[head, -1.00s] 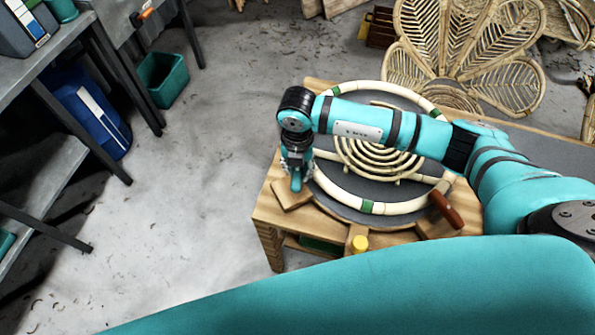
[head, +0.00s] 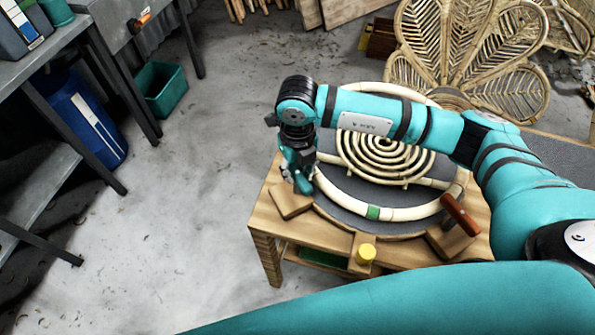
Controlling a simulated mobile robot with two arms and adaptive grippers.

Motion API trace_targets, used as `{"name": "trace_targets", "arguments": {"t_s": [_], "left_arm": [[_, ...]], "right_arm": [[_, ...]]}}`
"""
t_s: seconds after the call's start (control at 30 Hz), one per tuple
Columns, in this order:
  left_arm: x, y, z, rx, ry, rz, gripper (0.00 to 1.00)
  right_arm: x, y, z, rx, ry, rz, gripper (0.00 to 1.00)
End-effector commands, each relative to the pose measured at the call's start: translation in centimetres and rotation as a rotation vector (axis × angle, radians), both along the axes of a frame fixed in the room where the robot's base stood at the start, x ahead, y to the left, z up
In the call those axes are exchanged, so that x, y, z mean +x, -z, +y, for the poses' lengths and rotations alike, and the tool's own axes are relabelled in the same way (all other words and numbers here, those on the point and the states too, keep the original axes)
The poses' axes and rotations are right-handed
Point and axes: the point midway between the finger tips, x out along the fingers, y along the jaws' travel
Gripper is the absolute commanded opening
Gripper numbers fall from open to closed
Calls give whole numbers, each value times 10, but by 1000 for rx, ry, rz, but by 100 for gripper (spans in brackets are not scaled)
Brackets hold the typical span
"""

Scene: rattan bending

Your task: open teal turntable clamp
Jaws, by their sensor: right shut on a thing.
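The turntable (head: 345,216) is a round dark disc on a wooden bench, with a pale rattan ring (head: 405,212) on it. The teal clamp (head: 303,184) is at its left front edge, above a wooden block (head: 290,201). My right gripper (head: 299,172) comes down over the clamp and is shut on its teal handle, which leans. The fingers and handle are small and partly hide each other. My right arm covers part of the ring. My left gripper is out of view.
A rattan flower-shaped panel (head: 470,50) is behind. A shelf (head: 40,190) stands at left. The floor between is clear.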

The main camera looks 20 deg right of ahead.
Motion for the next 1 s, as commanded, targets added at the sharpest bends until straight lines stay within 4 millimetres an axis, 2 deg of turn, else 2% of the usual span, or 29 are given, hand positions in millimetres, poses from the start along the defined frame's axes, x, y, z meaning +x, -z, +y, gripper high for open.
{"name": "trace_targets", "arguments": {"t_s": [0.43,0.47,0.6,0.87,1.0], "left_arm": [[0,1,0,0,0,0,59],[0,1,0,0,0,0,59],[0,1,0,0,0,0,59],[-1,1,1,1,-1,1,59],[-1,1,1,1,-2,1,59]], "right_arm": [[1,-1,0,0,-11,-2,0],[1,-1,0,0,-11,-2,30],[0,-1,0,0,-10,-2,48],[0,-1,0,0,-9,-1,48],[1,-11,0,0,-8,-2,48]]}}
